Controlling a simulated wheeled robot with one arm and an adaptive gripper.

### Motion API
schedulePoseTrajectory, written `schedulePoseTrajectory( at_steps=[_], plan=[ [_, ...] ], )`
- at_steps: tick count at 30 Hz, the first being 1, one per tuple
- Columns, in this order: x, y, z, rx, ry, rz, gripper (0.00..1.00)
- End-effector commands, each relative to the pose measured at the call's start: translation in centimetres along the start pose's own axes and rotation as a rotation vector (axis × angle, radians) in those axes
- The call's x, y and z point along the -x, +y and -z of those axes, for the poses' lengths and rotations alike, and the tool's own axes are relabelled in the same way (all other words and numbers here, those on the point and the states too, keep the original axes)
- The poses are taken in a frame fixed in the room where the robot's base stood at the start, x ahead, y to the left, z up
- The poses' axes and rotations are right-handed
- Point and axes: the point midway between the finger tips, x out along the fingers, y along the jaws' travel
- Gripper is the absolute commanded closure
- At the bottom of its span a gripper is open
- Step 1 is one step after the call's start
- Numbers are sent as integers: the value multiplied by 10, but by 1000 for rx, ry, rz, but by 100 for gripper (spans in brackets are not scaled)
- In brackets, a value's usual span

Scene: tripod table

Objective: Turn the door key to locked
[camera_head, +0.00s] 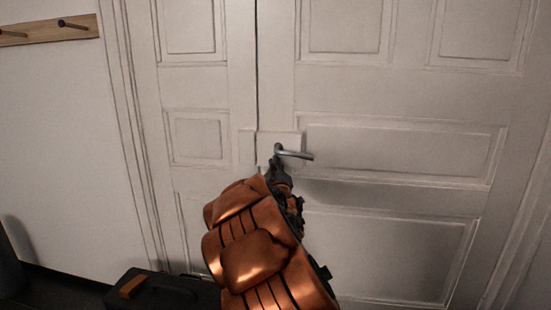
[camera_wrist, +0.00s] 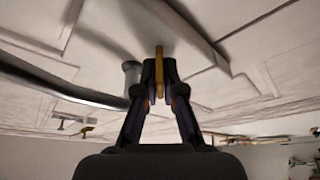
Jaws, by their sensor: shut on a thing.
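The brass-coloured key (camera_wrist: 159,58) shows in the wrist view as a thin upright strip, its far end against the door's lock plate. My gripper (camera_wrist: 159,72) is shut on it, one dark finger on each side. In the head view my gripper (camera_head: 275,168) is at the white lock plate (camera_head: 266,140), just below the metal door handle (camera_head: 296,154). The key is hidden there behind my gripper. The handle (camera_wrist: 62,83) also passes close to the left of my fingers in the wrist view. The white panelled door (camera_head: 400,150) appears closed.
A wooden rack with pegs (camera_head: 50,30) hangs on the wall at upper left. A dark case (camera_head: 165,290) with an orange-brown part is on the floor at lower left. The door handle is the nearest obstacle to my fingers.

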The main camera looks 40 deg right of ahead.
Motion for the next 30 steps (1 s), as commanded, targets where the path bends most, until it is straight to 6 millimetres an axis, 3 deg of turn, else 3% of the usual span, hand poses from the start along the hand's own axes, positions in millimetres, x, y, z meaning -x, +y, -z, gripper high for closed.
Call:
schedulePoseTrajectory(
  at_steps=[18,30],
  plan=[
    [-1,0,3,518,5,212,100],
    [0,-3,1,699,4,288,100]
  ],
)
